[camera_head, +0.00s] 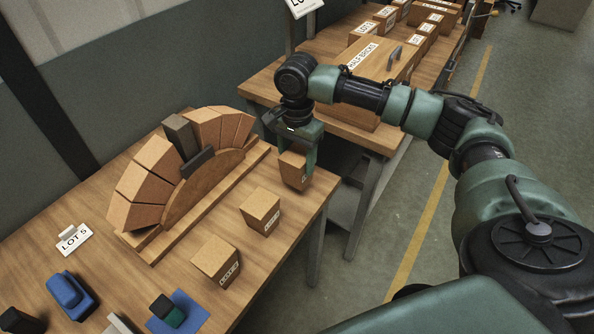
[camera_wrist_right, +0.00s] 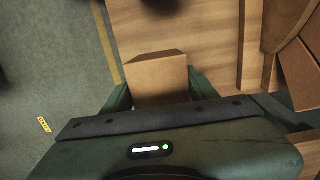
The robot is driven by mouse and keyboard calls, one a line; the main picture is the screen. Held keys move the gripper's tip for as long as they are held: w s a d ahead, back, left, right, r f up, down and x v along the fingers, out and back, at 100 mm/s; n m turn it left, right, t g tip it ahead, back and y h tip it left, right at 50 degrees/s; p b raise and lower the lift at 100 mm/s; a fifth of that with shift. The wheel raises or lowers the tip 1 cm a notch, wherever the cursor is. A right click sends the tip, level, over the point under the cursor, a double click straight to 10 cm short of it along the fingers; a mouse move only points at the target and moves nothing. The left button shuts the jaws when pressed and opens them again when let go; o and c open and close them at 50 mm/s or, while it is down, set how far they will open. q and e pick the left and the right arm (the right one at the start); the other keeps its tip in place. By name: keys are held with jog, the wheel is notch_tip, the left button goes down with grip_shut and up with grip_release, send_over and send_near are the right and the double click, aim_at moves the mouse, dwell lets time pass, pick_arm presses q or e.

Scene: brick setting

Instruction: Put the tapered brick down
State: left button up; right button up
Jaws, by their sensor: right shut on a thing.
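The tapered brick (camera_head: 293,169) is brown with a small label, partly hidden by the fingers. My right gripper (camera_head: 308,163) is shut on it near the right end of the wooden table. In the right wrist view the brick (camera_wrist_right: 158,80) sits between the fingers (camera_wrist_right: 160,90), over the table's edge area. I cannot tell whether its underside touches the tabletop. Two similar labelled bricks, one nearer (camera_head: 217,260) and one in the middle (camera_head: 261,210), stand on the table. My left gripper is not in view.
A brick arch (camera_head: 140,188) on a wooden form, with a dark grey keystone piece (camera_head: 181,134), stands behind the bricks. A LOT 5 sign (camera_head: 74,240), a blue tool (camera_head: 70,294) and a blue pad (camera_head: 187,308) lie at the left. A second table (camera_head: 262,84) holds boxes.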

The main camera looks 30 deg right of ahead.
notch_tip(320, 180, down, 4)
jog(key=shift+f, duration=0.35)
jog(key=o, duration=1.7)
jog(key=shift+f, duration=0.1)
notch_tip(320, 180, up, 12)
jog(key=shift+r+b, duration=0.15)
jog(key=shift+b, duration=0.2)
jog(key=shift+s, duration=0.1)
